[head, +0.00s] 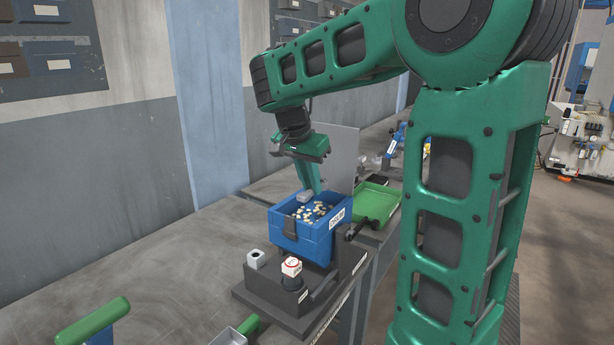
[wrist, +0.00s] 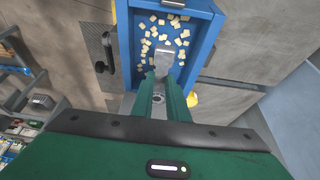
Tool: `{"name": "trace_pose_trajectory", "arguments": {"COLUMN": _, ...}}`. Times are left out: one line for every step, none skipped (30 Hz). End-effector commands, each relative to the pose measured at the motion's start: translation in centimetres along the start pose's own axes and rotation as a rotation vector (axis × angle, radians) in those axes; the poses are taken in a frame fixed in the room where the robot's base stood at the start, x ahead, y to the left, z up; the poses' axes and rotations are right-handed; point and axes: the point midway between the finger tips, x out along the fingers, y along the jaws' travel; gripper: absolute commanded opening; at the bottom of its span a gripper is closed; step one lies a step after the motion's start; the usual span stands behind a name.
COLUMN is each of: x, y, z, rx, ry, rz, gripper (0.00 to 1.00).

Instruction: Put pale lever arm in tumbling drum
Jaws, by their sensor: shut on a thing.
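The tumbling drum is a blue open-topped box (head: 285,241) on a dark stand in the head view. My gripper (head: 312,190) points down at the drum's opening. Its green fingers (wrist: 163,80) are shut on a pale grey piece, the lever arm (wrist: 163,62). The lever arm (head: 306,197) shows at the fingertips, over the chips. Whether it touches them I cannot tell. The fingers hide part of it.
A green tray (head: 378,204) lies behind and right of the drum. A black crank handle (wrist: 110,50) stands beside the drum. The bench at left is mostly clear.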

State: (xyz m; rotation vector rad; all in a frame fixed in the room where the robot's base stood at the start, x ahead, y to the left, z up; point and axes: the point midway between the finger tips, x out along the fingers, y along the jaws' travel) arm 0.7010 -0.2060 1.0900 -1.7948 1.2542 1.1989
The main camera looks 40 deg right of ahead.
Motion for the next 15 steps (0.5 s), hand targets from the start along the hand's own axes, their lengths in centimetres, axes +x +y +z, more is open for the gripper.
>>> {"name": "trace_pose_trajectory", "arguments": {"x": 0.6, "y": 0.0, "z": 0.3, "rx": -0.001, "ry": 0.001, "rz": 0.001, "gripper": 0.00}}
{"name": "trace_pose_trajectory", "arguments": {"x": 1.0, "y": 0.0, "z": 0.5, "rx": -0.001, "ry": 0.000, "rz": 0.001, "gripper": 0.00}}
{"name": "trace_pose_trajectory", "arguments": {"x": 1.4, "y": 0.0, "z": 0.7, "rx": -0.002, "ry": 0.000, "rz": 0.000, "gripper": 0.00}}
{"name": "trace_pose_trajectory", "arguments": {"x": 1.7, "y": 0.0, "z": 0.9, "rx": -0.002, "ry": 0.000, "rz": 0.000, "gripper": 0.00}}
{"name": "trace_pose_trajectory", "arguments": {"x": 2.1, "y": 0.0, "z": 1.0, "rx": -0.002, "ry": 0.000, "rz": 0.000, "gripper": 0.00}}
{"name": "trace_pose_trajectory", "arguments": {"x": 2.5, "y": -0.1, "z": 1.2, "rx": -0.002, "ry": 0.000, "rz": 0.000, "gripper": 0.00}}
{"name": "trace_pose_trajectory", "arguments": {"x": 2.8, "y": -0.1, "z": 1.3, "rx": -0.003, "ry": 0.000, "rz": 0.000, "gripper": 0.00}}
{"name": "trace_pose_trajectory", "arguments": {"x": 3.1, "y": -0.1, "z": 1.5, "rx": -0.002, "ry": 0.000, "rz": -0.001, "gripper": 0.00}}
{"name": "trace_pose_trajectory", "arguments": {"x": 3.5, "y": -0.1, "z": 1.6, "rx": -0.002, "ry": 0.000, "rz": -0.001, "gripper": 0.00}}
{"name": "trace_pose_trajectory", "arguments": {"x": 3.8, "y": -0.1, "z": 1.8, "rx": -0.003, "ry": 0.000, "rz": 0.000, "gripper": 0.00}}
{"name": "trace_pose_trajectory", "arguments": {"x": 4.0, "y": -0.1, "z": 1.8, "rx": -0.003, "ry": 0.000, "rz": 0.000, "gripper": 0.00}}
{"name": "trace_pose_trajectory", "arguments": {"x": 4.2, "y": -0.1, "z": 1.9, "rx": -0.002, "ry": 0.000, "rz": -0.001, "gripper": 0.00}}
{"name": "trace_pose_trajectory", "arguments": {"x": 4.4, "y": -0.2, "z": 2.1, "rx": -0.003, "ry": 0.000, "rz": -0.002, "gripper": 0.00}}
{"name": "trace_pose_trajectory", "arguments": {"x": 4.5, "y": -0.2, "z": 2.1, "rx": -0.003, "ry": 0.000, "rz": -0.002, "gripper": 0.00}}
{"name": "trace_pose_trajectory", "arguments": {"x": 4.7, "y": -0.2, "z": 2.2, "rx": -0.003, "ry": 0.000, "rz": -0.002, "gripper": 0.00}}
